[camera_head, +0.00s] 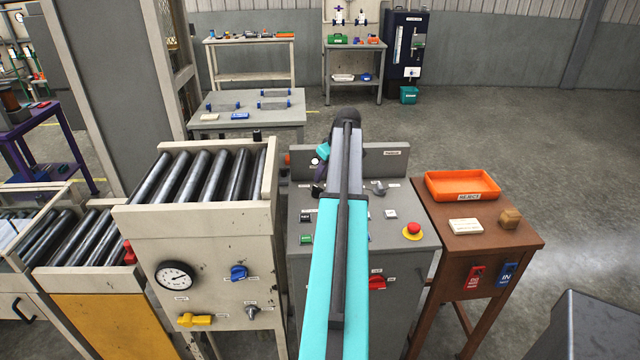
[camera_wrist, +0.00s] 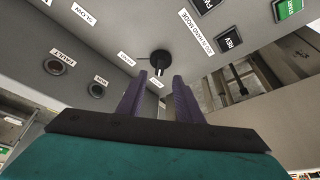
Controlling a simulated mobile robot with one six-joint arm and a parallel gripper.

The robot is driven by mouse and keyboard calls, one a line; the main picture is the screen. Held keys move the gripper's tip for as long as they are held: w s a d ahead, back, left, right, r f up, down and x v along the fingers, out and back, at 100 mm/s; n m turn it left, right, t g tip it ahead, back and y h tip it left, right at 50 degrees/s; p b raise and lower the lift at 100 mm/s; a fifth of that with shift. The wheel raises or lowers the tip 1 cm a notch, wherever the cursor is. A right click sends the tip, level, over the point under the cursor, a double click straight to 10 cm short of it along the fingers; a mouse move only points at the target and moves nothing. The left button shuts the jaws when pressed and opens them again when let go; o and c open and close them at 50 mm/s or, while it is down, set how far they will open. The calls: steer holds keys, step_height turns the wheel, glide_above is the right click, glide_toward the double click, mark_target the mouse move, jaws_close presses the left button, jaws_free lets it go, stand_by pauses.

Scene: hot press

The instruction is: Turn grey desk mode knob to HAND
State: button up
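The grey desk (camera_head: 395,255) stands in the middle of the head view, partly covered by my arm.
The desk also carries a green button (camera_head: 306,239), a red mushroom button (camera_head: 412,230) and a grey selector (camera_head: 378,187). A roller conveyor (camera_head: 200,220) stands close on the left. A brown table (camera_head: 520,235) with an orange tray (camera_head: 462,185) stands on the right.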

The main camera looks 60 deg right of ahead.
mark_target(318, 187)
steer(key=shift+p+x, duration=0.8)
steer(key=shift+x, duration=2.6)
jaws_close()
